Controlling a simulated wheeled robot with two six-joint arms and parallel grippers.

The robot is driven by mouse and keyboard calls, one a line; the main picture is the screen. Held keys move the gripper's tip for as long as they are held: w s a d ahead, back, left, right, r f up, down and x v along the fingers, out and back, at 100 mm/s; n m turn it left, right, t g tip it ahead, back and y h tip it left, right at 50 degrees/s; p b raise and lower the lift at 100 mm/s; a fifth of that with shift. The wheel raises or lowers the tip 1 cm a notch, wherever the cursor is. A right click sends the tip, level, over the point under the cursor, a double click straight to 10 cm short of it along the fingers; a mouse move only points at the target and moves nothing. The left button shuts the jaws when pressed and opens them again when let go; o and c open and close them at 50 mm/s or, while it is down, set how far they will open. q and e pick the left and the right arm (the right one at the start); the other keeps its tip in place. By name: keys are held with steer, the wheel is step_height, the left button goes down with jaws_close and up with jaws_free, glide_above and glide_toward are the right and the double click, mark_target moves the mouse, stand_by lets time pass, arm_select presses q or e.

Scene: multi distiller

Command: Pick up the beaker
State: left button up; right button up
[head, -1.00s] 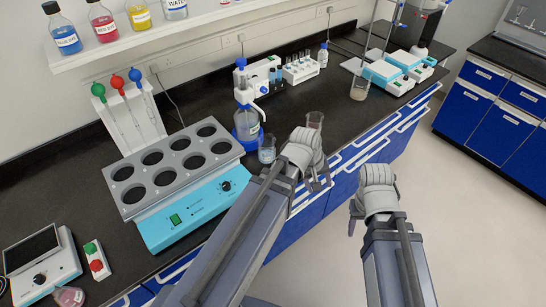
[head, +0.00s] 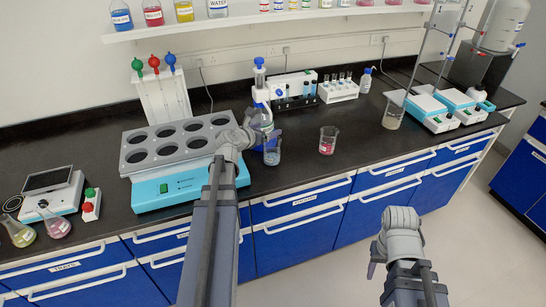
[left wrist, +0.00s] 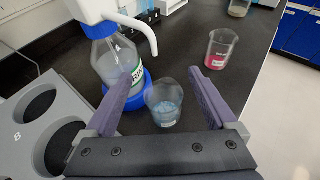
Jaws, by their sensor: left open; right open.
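A small clear beaker with light blue liquid (head: 272,154) stands on the black bench, just right of my left gripper (head: 262,136). In the left wrist view this beaker (left wrist: 165,105) lies between the two open purple fingers, apart from both as far as I can tell. A second beaker with pink liquid (head: 328,141) stands further right and also shows in the left wrist view (left wrist: 219,50). A third beaker (head: 393,114) stands near the stirrers at the right. My right gripper (head: 396,262) is open and empty in front of the drawers.
A bottle with a white dispenser top and blue base (head: 261,115) stands close behind the blue beaker. A grey and cyan block with round wells (head: 160,190) is to the left. A tube rack (head: 338,91) stands behind.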

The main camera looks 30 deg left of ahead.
arm_select(q)
steer(key=b, duration=0.8)
glide_toward(276, 143)
steer(key=shift+x, duration=1.1)
steer(key=shift+w+f+b, duration=0.15)
steer(key=shift+f+b, duration=0.25)
steer(key=shift+w+a, duration=0.1)
steer(key=shift+w, duration=1.05)
steer(key=b+x, duration=0.2)
steer(key=x, duration=0.3)
steer(key=shift+s, duration=0.1)
steer(key=c, duration=1.3)
